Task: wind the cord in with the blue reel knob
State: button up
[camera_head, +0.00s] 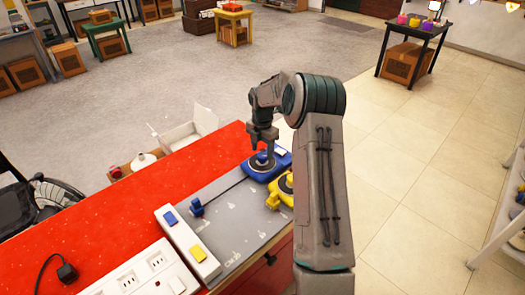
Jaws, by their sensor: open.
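The blue reel (281,160) sits at the far end of a grey board (236,222) on the red table. A dark cord (224,190) runs from it toward the lower left to a small blue plug (196,207) standing on the board. My gripper (265,153) is open and points down over the blue reel. The blue reel knob is hidden or too small to make out under the fingers, and I cannot tell whether they touch it. A yellow reel (284,188) is just nearer on the board, partly hidden by my arm.
A white strip (189,243) with blue and yellow patches lies along the board's left end. A white socket strip (141,272) and a black plug (67,272) lie further left. The red table top (125,222) is mostly clear. Open boxes (190,130) stand beyond its far edge.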

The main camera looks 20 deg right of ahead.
jog(key=shift+f, duration=0.95)
jog(key=shift+c, duration=0.4)
jog(key=c, duration=0.9)
